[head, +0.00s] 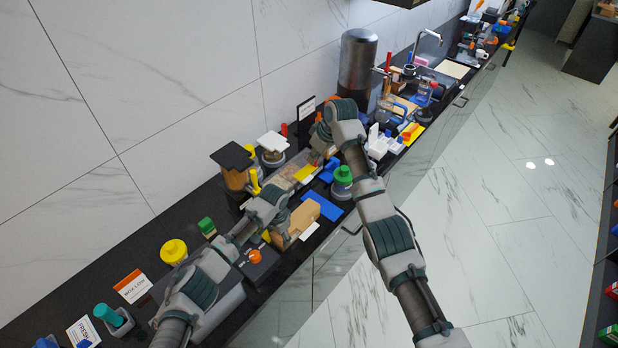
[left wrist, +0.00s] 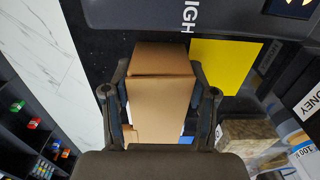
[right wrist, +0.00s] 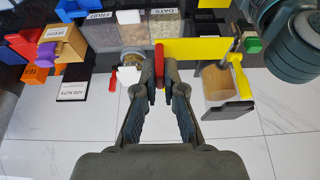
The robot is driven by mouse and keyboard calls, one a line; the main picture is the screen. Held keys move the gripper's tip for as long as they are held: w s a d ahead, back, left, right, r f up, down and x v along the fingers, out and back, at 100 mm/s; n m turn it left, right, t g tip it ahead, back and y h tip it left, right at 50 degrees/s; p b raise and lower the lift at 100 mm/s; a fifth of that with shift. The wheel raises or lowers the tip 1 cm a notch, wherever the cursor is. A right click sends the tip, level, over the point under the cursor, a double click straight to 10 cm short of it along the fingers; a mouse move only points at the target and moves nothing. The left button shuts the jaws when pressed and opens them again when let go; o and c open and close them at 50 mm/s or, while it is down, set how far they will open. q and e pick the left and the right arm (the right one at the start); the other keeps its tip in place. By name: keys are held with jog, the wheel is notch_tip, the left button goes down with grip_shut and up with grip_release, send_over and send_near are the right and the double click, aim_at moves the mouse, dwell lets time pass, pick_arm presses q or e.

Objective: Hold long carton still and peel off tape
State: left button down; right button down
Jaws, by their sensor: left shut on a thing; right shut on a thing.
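The long carton is a plain brown box (head: 303,217) on the dark counter in the head view. It also shows end-on between the fingers in the left wrist view (left wrist: 161,90). My left gripper (left wrist: 160,100) is shut on the carton, one finger on each side. My right gripper (right wrist: 160,82) is shut on a narrow red strip (right wrist: 159,58), up the counter from the carton. I cannot tell whether this strip is the tape. No tape is clear on the carton's visible faces. In the head view my arms hide parts of both grippers.
A green-capped jar (head: 342,184) and blue mat (head: 324,204) lie near the carton. A dark-lidded jar (right wrist: 222,82) and yellow bar (right wrist: 197,48) are close to my right gripper. A wall bounds the back; open floor lies beyond the front edge.

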pick_arm(q)
jog(key=shift+s+a+f, duration=0.1)
jog(key=shift+f, duration=0.15)
jog(key=shift+c, duration=2.2)
grip_release()
jog(key=shift+o, duration=1)
jog(key=shift+w, duration=0.2)
pick_arm(e)
jog(key=shift+w+f, duration=0.15)
jog(key=shift+w, duration=0.05)
pick_arm(q)
jog(key=shift+r, duration=0.1)
jog(key=shift+r, duration=0.5)
pick_arm(e)
jog(key=shift+s, duration=0.15)
pick_arm(q)
jog(key=shift+r, duration=3.35)
jog(key=shift+r, duration=0.1)
